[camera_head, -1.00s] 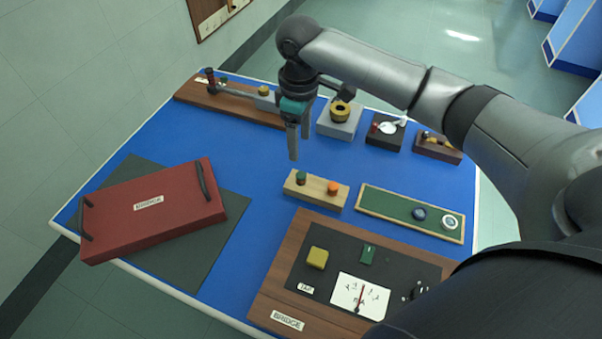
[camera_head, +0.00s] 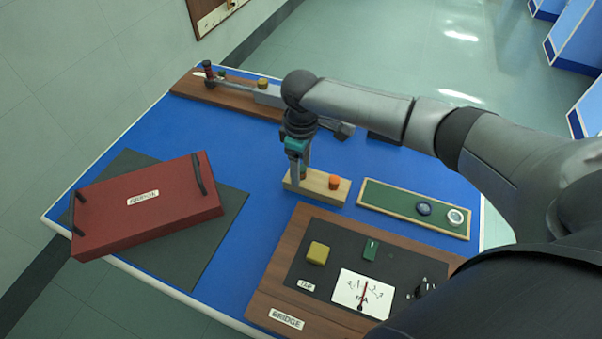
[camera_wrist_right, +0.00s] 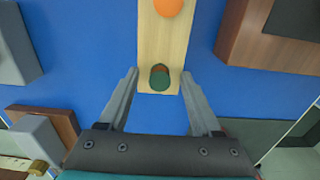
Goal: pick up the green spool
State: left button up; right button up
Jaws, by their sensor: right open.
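The green spool (camera_wrist_right: 159,78) stands on a pale wooden block, near its end, in the right wrist view. In the head view the green spool (camera_head: 303,174) is mostly hidden behind my right gripper. The wooden block (camera_head: 317,187) also carries an orange spool (camera_head: 334,182), which shows at the top of the wrist view (camera_wrist_right: 168,6). My right gripper (camera_wrist_right: 159,88) is open, with one finger on each side of the green spool's end of the block. The fingers look apart from the spool; their exact height over it is hard to tell. My left gripper is not in view.
A red case (camera_head: 146,206) lies on a dark mat (camera_head: 210,245) at the left. A green tray (camera_head: 385,204) sits right of the block. A brown bridge instrument (camera_head: 262,292) stands in front. Blue table is clear left of the block.

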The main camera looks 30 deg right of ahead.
jog(key=shift+c, duration=0.4)
grip_shut()
